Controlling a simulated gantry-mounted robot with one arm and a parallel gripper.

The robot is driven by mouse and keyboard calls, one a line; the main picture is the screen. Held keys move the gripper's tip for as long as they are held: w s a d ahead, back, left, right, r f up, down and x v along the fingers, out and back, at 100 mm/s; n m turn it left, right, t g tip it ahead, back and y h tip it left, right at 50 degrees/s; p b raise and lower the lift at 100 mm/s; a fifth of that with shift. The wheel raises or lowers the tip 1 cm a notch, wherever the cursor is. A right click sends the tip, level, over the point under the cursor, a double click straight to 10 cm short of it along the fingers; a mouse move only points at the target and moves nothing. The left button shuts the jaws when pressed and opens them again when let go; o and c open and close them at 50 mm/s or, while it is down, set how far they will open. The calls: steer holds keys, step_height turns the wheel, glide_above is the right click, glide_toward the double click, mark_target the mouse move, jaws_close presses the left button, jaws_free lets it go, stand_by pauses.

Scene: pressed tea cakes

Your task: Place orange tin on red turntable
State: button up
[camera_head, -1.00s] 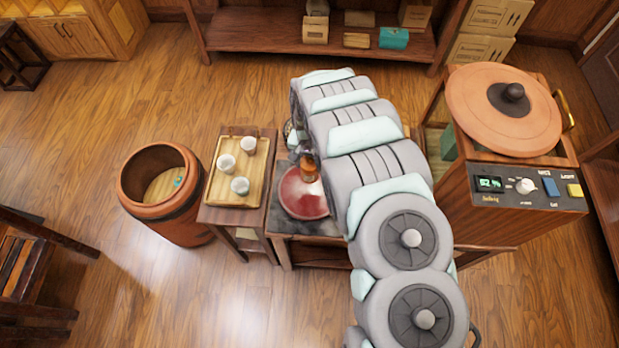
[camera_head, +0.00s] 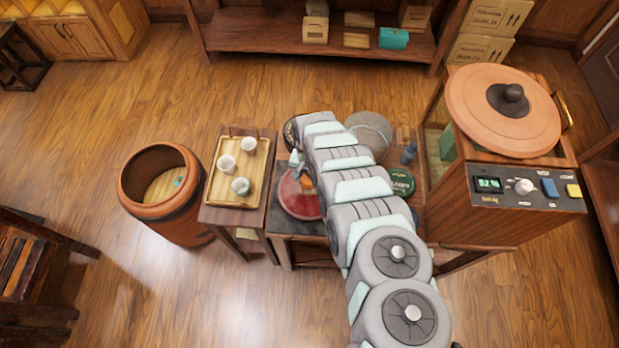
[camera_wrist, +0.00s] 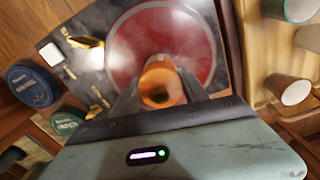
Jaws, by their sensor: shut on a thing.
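The orange tin (camera_wrist: 163,78) is held between the two fingers of my gripper (camera_wrist: 158,90) in the wrist view. In the head view a small part of the orange tin (camera_head: 307,183) shows beside my arm. The red turntable (camera_wrist: 150,35) is a round disc with a pale rim, and the tin overlaps its near part in the wrist view. In the head view the red turntable (camera_head: 298,203) lies at the left of the dark table top, partly covered by my arm and gripper (camera_head: 304,176). I cannot tell whether the tin touches the disc.
A wooden tray (camera_head: 218,190) with several white cups stands on a side table to the left. Dark round tins (camera_wrist: 33,86) and small gold pieces (camera_wrist: 85,42) lie near the turntable. A wooden machine with a humidity display (camera_head: 488,184) stands at the right.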

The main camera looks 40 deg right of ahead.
steer(key=shift+f, duration=0.15)
steer(key=shift+f, duration=0.15)
steer(key=o, duration=1.4)
steer(key=shift+o, duration=0.2)
steer(key=shift+r, duration=6.2)
